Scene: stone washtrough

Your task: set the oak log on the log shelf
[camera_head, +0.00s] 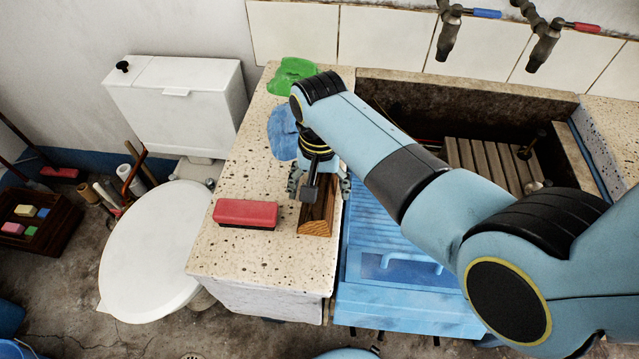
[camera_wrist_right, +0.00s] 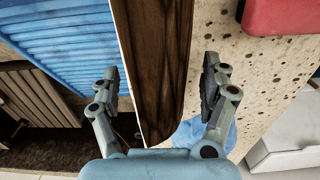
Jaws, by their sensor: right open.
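The oak log (camera_head: 317,219) is a brown wedge-like piece with visible grain, lying along the right edge of the speckled stone counter (camera_head: 225,260). In the right wrist view the log (camera_wrist_right: 152,45) runs away from me between the fingers, its dark face up. My right gripper (camera_head: 319,187) is over the log with its fingers spread to either side. In the wrist view the gripper (camera_wrist_right: 160,85) is open; the left finger is near the log and a gap shows at the right finger. My left gripper is not in view. I cannot make out a log shelf.
A red block-like object (camera_head: 246,213) lies left of the log. A blue cloth (camera_head: 283,133) and green cloth (camera_head: 291,76) lie farther back. Right of the counter is a blue ribbed washboard (camera_head: 375,262). A toilet (camera_head: 150,250) stands left. My right arm hides part of the trough.

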